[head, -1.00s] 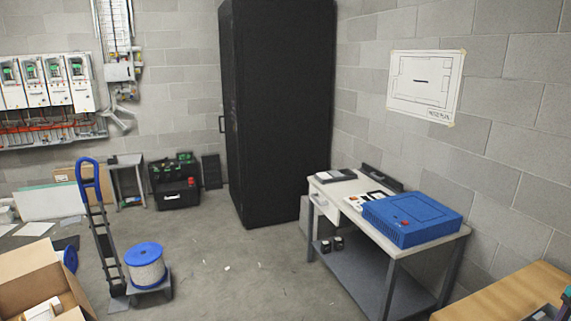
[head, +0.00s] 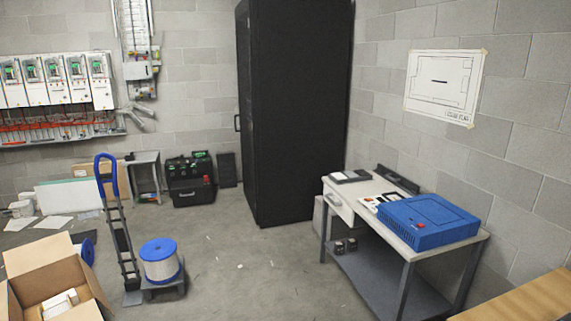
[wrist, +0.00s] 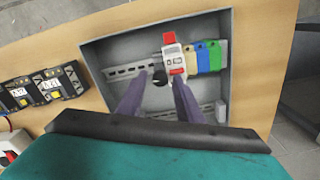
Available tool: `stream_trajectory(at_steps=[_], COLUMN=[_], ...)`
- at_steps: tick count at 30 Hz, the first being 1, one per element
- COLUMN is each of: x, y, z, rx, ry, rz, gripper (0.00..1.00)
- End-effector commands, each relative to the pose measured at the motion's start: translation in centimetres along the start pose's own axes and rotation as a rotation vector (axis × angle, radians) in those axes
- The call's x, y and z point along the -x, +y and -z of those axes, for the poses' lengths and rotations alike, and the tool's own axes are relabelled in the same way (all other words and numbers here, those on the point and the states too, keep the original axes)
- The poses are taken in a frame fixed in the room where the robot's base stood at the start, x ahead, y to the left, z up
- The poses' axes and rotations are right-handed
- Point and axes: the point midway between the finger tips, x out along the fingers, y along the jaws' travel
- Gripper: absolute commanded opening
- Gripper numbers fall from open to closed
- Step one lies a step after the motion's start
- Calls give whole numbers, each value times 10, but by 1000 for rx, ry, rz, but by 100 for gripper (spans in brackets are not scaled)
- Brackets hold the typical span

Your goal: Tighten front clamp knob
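In the wrist view my gripper (wrist: 158,82) reaches over a shallow grey enclosure (wrist: 90,55) lying on a wooden top. Its two dark purple fingers are apart. A slotted metal rail (wrist: 125,71) crosses the enclosure. A white and red module (wrist: 173,57) stands on it, beside tan, blue and green terminal blocks (wrist: 207,56). My gripper and the enclosure are not in the head view.
Black and yellow devices (wrist: 40,88) lie on the wooden top left of the enclosure. In the head view a workbench (head: 412,243) with a blue case (head: 425,222) stands right, beside a tall black cabinet (head: 300,110). A hand truck (head: 118,225) and cable spool (head: 160,262) stand left, with open floor between.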

Motion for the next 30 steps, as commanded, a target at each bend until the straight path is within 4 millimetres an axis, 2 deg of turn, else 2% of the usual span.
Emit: stream_trajectory(at_steps=[1, 4, 30], x=[0, 0, 0], y=[0, 0, -6], z=[0, 0, -2], rx=[0, 0, 2], ry=[0, 0, -1], rz=[0, 0, 5], gripper=[23, 7, 7])
